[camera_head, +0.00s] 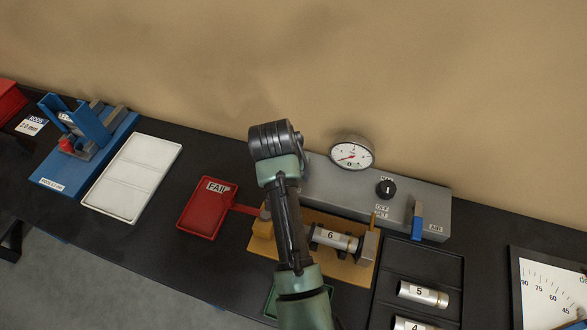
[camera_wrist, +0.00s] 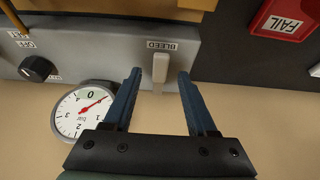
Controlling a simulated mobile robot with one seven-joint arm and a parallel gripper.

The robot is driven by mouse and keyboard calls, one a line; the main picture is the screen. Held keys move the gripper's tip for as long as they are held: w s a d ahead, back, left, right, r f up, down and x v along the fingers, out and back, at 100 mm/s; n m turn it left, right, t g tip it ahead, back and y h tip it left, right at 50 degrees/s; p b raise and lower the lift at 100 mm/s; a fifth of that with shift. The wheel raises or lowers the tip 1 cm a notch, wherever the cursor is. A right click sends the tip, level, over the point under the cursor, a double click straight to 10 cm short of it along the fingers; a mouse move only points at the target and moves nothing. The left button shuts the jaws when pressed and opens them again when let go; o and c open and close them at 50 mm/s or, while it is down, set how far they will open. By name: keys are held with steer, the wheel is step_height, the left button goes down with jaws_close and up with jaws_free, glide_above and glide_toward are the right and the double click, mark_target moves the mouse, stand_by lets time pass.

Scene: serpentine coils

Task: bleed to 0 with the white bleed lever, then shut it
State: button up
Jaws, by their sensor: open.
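The white bleed lever (camera_wrist: 160,66) sticks out from the grey panel under the BLEED label in the wrist view. My gripper (camera_wrist: 160,76) is open, with one blue finger on each side of the lever and a gap to both. The lever is hidden behind my arm in the head view.
The grey panel (camera_head: 325,183) also carries a black knob (camera_head: 386,189) and a blue AIR lever (camera_head: 417,221). A cylinder marked 6 (camera_head: 331,238) sits in a tan fixture (camera_head: 268,248) in front. A red FAIL tray (camera_head: 207,212) and a white tray (camera_head: 133,177) lie left.

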steer(key=shift+x, duration=1.05)
steer(key=shift+c, duration=0.3)
jaws_close()
stand_by(0.5)
